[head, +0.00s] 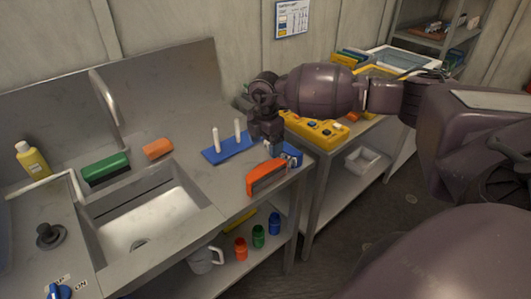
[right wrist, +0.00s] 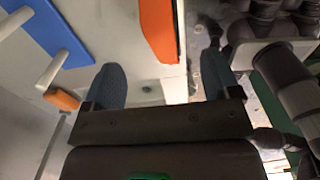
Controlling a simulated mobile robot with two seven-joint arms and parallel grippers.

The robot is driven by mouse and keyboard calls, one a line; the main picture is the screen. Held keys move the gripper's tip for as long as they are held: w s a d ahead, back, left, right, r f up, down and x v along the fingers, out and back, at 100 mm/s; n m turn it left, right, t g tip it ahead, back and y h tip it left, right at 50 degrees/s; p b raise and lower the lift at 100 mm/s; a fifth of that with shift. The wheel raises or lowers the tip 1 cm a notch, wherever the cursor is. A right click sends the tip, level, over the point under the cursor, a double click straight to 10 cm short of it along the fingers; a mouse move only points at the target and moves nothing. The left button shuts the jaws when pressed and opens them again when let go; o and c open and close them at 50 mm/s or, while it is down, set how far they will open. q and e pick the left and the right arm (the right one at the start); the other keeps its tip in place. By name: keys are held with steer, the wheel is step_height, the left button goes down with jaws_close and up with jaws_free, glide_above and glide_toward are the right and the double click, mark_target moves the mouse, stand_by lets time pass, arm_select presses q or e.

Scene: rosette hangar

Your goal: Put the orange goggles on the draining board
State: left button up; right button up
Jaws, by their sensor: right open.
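An orange piece with a grey front (head: 266,177), which looks like the goggles, stands near the right edge of the steel counter; I cannot make out its shape for sure. It also shows in the right wrist view (right wrist: 157,28), ahead of and between the fingers, not gripped. My right gripper (head: 281,151) is open and empty, just behind this piece at the counter's right end; its blue-grey fingertips show apart in the right wrist view (right wrist: 163,78). The steel surface beside the sink (head: 215,183) looks like the draining board. My left gripper is out of view.
A blue base with two white pegs (head: 228,149) stands left of my right gripper. An orange block (head: 158,148) and a green block (head: 105,168) lie behind the sink basin (head: 145,215). A yellow panel (head: 315,129) is on the right table. Bare steel lies in front of the pegs.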

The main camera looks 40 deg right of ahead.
mark_target(251, 182)
steer(key=a+f+y, duration=0.1)
steer(key=a, duration=0.1)
steer(key=s+a+f+n+y, duration=0.1)
steer(key=a, duration=0.1)
steer(key=s+a+f+y, duration=0.1)
steer(key=a, duration=0.1)
steer(key=shift+s+a+f+n, duration=0.15)
steer(key=shift+s+a+n, duration=0.05)
steer(key=shift+a+n, duration=0.2)
steer(key=s+a+r+t+y, duration=0.1)
steer(key=s+a+t+y, duration=0.2)
steer(key=s+a+y, duration=0.5)
steer(key=s+a+r+t+y, duration=0.1)
steer(key=a+t+y, duration=0.35)
steer(key=a, duration=0.85)
steer(key=s+d+f+m+t+h, duration=0.2)
steer(key=d+f+m+t+h, duration=0.75)
steer(key=m, duration=0.55)
steer(key=s+d+f+m+g+h, duration=0.4)
steer(key=s+d+f+g+h, duration=0.1)
steer(key=s+f, duration=0.5)
steer(key=s+d+h, duration=0.1)
steer(key=d, duration=0.1)
steer(key=shift+s+d+m, duration=0.3)
steer(key=shift+d, duration=0.1)
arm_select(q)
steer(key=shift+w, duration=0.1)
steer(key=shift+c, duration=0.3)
